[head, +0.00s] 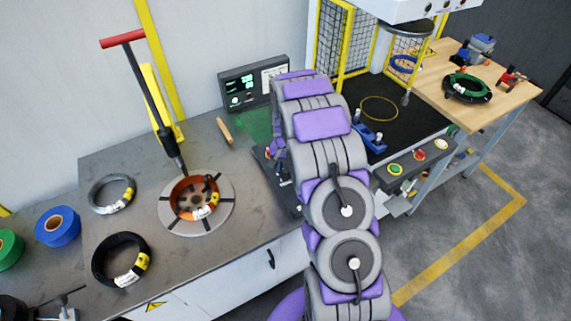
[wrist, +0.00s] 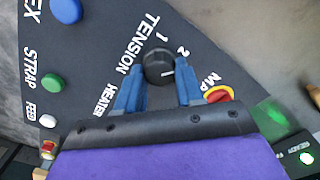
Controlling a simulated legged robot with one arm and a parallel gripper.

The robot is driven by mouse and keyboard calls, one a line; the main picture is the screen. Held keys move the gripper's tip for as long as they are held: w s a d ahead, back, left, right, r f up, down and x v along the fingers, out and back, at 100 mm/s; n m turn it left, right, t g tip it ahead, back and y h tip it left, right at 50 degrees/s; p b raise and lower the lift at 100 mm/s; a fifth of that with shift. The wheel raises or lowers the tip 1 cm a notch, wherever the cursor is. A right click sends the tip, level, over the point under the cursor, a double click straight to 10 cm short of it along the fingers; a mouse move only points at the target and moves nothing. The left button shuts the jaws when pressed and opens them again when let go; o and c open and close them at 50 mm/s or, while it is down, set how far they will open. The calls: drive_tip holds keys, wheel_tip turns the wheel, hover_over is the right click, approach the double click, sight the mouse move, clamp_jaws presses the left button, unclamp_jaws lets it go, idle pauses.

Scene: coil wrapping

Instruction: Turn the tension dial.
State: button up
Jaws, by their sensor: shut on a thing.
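The tension dial (wrist: 159,68) is a round black knob with a white pointer line, on a dark control panel (wrist: 105,30) in the wrist view. The numbers 1 and 2 and the word TENSION are printed around it. The pointer line points to the right in the picture. My gripper (wrist: 160,85) has its two blue fingers on either side of the knob, shut on it. In the head view my arm covers the dial and the gripper; only the panel's left part (head: 272,170) shows beside the arm.
In the wrist view a red and yellow knob (wrist: 219,94) is close to the right finger. Blue (wrist: 66,9), green (wrist: 54,82) and white (wrist: 48,121) buttons lie left. In the head view a monitor (head: 253,83) stands behind the panel, and coils (head: 122,259) lie on the bench.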

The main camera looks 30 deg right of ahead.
sight(285, 169)
drive_tip(key=m+p, duration=0.1)
drive_tip(key=m, duration=0.4)
drive_tip(key=shift+s+m, duration=0.1)
drive_tip(key=shift+m, duration=0.2)
drive_tip(key=shift+m+p, duration=0.3)
drive_tip(key=shift+m, duration=2)
drive_tip(key=o, duration=1)
drive_tip(key=shift+a, duration=0.1)
drive_tip(key=r+p, duration=0.1)
drive_tip(key=r, duration=1.6)
drive_tip(key=shift+w+r, duration=0.15)
drive_tip(key=shift+w, duration=0.05)
